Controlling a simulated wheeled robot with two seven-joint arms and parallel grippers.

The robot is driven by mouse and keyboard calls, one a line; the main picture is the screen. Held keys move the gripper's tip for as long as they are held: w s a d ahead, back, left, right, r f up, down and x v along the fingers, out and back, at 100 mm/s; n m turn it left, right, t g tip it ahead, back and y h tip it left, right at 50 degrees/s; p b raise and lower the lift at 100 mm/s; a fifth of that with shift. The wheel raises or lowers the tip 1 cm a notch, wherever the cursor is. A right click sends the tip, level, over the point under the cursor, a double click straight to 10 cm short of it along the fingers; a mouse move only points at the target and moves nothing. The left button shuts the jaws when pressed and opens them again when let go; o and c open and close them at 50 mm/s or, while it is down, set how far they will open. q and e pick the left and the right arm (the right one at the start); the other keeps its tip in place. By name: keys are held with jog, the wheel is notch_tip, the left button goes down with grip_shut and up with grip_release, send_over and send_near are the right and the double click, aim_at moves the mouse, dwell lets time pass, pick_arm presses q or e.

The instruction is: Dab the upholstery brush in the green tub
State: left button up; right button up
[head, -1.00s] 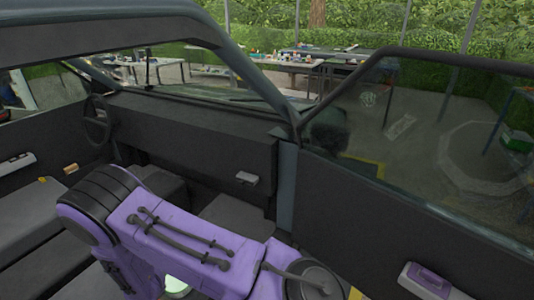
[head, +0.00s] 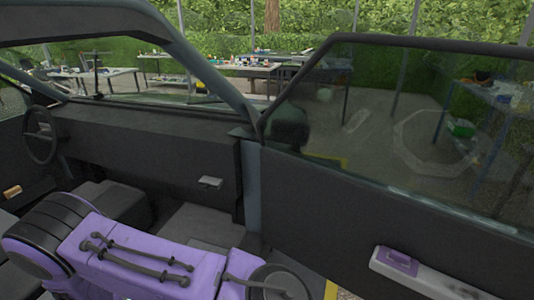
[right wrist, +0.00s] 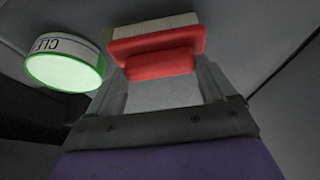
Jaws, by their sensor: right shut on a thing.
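In the right wrist view my right gripper (right wrist: 160,70) is shut on the upholstery brush (right wrist: 155,60), which has a red body and a pale beige strip along its far side. The green tub (right wrist: 64,66) is to the left of the brush, apart from it. It has a green rim, a pale green face and a white label with dark letters. In the head view my purple arm fills the lower left, and neither the brush nor the tub can be made out. My left gripper is in neither view.
The van's dark dashboard (head: 150,150) and steering wheel (head: 40,136) are ahead and left. The door (head: 390,205), with a pale armrest (head: 440,277), closes off the right side. Cluttered tables (head: 245,68) stand outside beyond the glass.

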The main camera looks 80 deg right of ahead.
jog(key=shift+r+p, duration=2.8)
jog(key=shift+r, duration=0.25)
